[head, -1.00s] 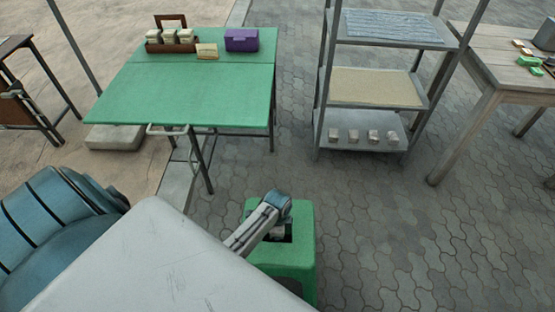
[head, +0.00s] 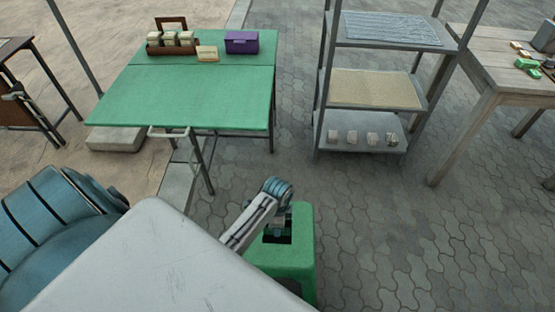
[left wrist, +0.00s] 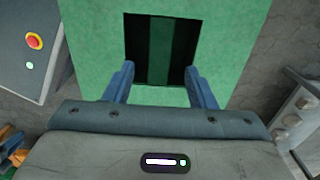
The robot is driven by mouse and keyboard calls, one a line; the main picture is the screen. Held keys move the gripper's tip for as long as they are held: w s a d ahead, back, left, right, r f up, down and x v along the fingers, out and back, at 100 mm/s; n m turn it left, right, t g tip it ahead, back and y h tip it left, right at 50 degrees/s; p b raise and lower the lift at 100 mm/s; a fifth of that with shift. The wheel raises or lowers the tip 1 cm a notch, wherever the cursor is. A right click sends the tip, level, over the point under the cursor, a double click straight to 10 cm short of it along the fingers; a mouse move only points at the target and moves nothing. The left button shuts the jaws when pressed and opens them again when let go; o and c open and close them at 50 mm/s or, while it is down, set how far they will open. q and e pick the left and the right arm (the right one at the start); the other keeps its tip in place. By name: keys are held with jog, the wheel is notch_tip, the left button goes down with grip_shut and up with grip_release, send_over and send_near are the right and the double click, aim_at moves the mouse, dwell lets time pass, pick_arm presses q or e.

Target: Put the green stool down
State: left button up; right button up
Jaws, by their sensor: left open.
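The green stool (head: 299,262) stands low at the bottom middle of the head view, with a dark rectangular slot in its top. My left gripper (head: 280,234) is over the slot, its fingers partly hidden by the wrist. In the left wrist view the stool top (left wrist: 90,45) fills the upper middle. The left gripper (left wrist: 158,68) is open there, its two fingers apart at the near edge of the slot, on either side of it. The stool's feet are hidden, so I cannot see their contact with the ground. My right gripper is not in view.
A green table (head: 190,95) with a purple box (head: 242,42) stands at the back left. A grey shelf rack (head: 375,85) and a wooden table (head: 490,60) stand at the back right. The paving (head: 400,240) right of the stool is clear.

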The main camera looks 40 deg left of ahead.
pick_arm(q)
jog(key=shift+r, duration=2.3)
